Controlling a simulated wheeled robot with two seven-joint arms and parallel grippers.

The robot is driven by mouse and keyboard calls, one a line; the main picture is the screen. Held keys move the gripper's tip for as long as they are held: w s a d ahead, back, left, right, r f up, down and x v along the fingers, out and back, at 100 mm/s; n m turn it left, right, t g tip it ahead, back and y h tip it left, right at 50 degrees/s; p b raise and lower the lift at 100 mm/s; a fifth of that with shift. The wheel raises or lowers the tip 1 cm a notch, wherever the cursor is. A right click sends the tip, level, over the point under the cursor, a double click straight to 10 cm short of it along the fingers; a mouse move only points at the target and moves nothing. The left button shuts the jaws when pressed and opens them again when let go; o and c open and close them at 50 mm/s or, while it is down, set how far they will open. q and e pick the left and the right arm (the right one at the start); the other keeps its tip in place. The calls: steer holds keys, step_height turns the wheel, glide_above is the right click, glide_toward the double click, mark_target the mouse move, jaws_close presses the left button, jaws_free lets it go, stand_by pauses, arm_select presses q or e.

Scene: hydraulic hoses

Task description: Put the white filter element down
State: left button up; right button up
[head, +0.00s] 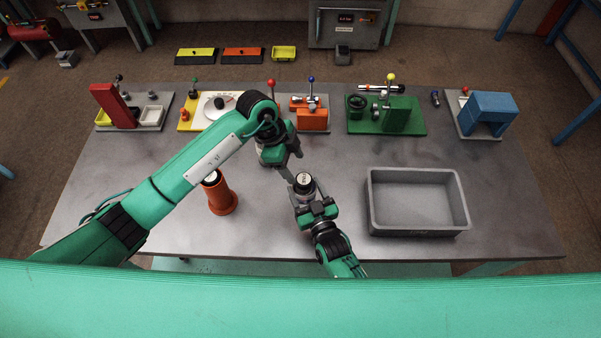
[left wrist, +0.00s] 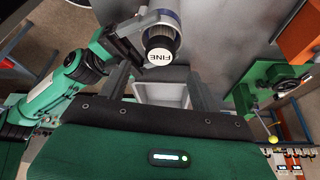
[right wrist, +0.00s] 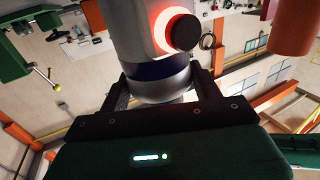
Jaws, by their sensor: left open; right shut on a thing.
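The filter element (head: 303,180) shows a round white end over a dark body at the middle of the table. In the left wrist view its white end (left wrist: 159,56) reads "FINE", with a dark ribbed body and a blue and silver part behind. My right gripper (head: 306,198) is shut on it from the front; in the right wrist view its fingers close around a grey cylinder with a dark blue band (right wrist: 160,70). My left gripper (head: 291,166) is open and empty just behind the filter element. Whether the filter element's base touches the table is hidden.
A grey tray (head: 375,217) stands to the right. An orange flanged cylinder (head: 222,198) stands to the left. Fixtures line the back edge: red (head: 112,106), orange (head: 312,119), green (head: 400,115) and blue (head: 490,106).

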arm_select(q)
steer(key=shift+v, duration=2.2)
arm_select(e)
steer(key=o, duration=1.2)
